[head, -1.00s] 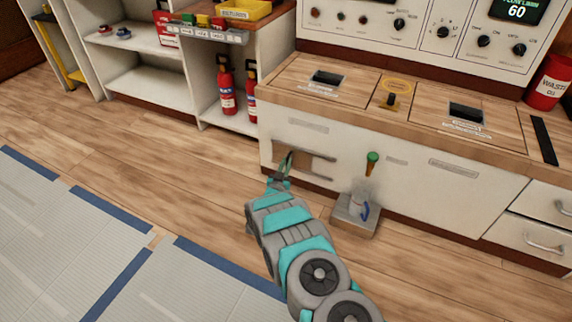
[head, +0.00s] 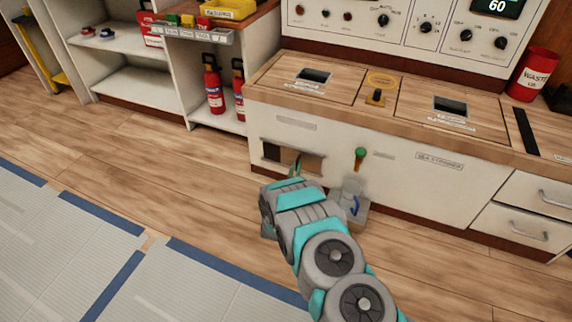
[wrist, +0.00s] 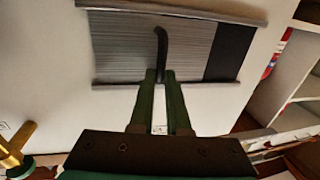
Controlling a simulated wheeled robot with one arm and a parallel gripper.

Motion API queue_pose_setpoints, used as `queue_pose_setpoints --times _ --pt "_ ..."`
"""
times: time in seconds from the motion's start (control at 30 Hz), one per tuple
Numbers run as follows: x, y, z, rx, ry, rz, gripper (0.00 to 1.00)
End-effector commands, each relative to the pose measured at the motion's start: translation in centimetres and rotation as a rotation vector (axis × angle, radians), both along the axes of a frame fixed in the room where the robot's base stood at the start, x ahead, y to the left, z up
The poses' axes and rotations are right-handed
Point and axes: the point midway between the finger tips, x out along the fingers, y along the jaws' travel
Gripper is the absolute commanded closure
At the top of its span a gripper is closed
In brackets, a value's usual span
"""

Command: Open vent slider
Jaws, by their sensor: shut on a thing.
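The vent slider (head: 312,166) is a flat panel low on the white cabinet front, in the head view. In the wrist view it is a grey ribbed panel (wrist: 120,50) between two rails, with a dark hooked handle (wrist: 161,40). A dark opening (head: 271,152) shows at its left end in the head view; in the wrist view this opening (wrist: 231,52) is at the right. My gripper (wrist: 160,76) is shut on the lower part of the handle. In the head view my gripper (head: 296,167) is at the panel, partly hidden by my arm.
Fire extinguishers (head: 213,88) stand on the shelf unit to the left. Drawers with handles (head: 528,235) are at the right. The wooden floor left of my arm is clear.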

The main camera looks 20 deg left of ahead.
Motion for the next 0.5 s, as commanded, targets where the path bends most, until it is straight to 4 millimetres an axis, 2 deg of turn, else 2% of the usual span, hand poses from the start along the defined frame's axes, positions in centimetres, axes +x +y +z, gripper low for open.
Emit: queue_pose_setpoints --times 0.33,0.37,0.5 --pt "0.01 -0.33 0.05 0.001 -0.001 0.000 1.00" --pt "0.01 -0.33 0.05 0.001 -0.001 0.000 0.83" --pt "0.00 -0.32 0.05 0.001 -0.001 0.000 0.67"
